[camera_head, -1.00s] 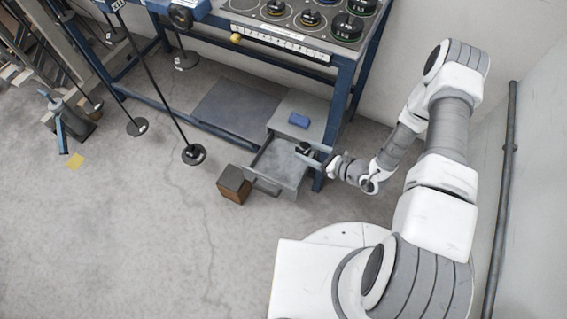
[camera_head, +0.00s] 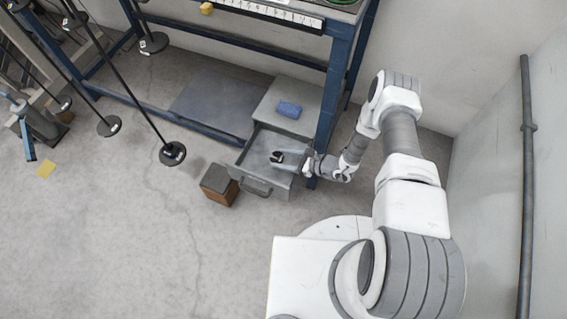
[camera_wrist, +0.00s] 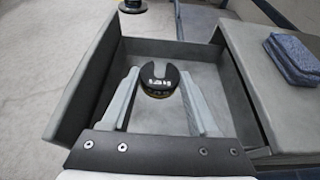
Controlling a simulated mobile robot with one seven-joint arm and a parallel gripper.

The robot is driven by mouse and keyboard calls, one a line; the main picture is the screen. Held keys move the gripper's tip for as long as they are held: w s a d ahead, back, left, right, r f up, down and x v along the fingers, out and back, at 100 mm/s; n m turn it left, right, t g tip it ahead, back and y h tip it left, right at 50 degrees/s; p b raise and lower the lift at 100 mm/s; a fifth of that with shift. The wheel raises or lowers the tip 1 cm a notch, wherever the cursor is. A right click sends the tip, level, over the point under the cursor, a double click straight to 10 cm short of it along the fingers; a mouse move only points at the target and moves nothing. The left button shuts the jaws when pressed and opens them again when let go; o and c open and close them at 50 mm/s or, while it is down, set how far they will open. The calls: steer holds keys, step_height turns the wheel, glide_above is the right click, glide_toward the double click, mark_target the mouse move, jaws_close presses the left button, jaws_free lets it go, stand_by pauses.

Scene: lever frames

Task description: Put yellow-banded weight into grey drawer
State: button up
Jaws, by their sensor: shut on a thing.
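The yellow-banded weight (camera_wrist: 158,80) is a black slotted disc with white lettering and a thin yellow edge at its lower rim. My gripper (camera_wrist: 160,82) is shut on it, one finger on each side. In the head view the weight (camera_head: 276,157) shows between the fingertips of my gripper (camera_head: 277,158), over the inside of the open grey drawer (camera_head: 254,151). In the wrist view the drawer (camera_wrist: 84,95) has its walls around the weight and fingers. I cannot tell whether the weight touches the drawer floor.
A blue folded cloth (camera_head: 289,109) lies on top of the grey cabinet (camera_head: 271,96), behind the drawer. A brown box (camera_head: 219,186) stands on the floor left of the drawer. A blue table leg (camera_head: 327,130) rises close to my gripper.

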steer(key=shift+w+d+f+b, duration=0.2)
steer(key=shift+w+f, duration=0.2)
steer(key=shift+w, duration=0.2)
steer(key=shift+w+d+f+b, duration=0.1)
steer(key=shift+w+f+b, duration=0.05)
steer(key=shift+w+f, duration=0.35)
step_height(320, 180, down, 4)
steer(key=shift+a+r+b, duration=0.1)
steer(key=shift+r+b, duration=0.05)
steer(key=shift+b, duration=0.9)
steer(key=shift+r, duration=0.15)
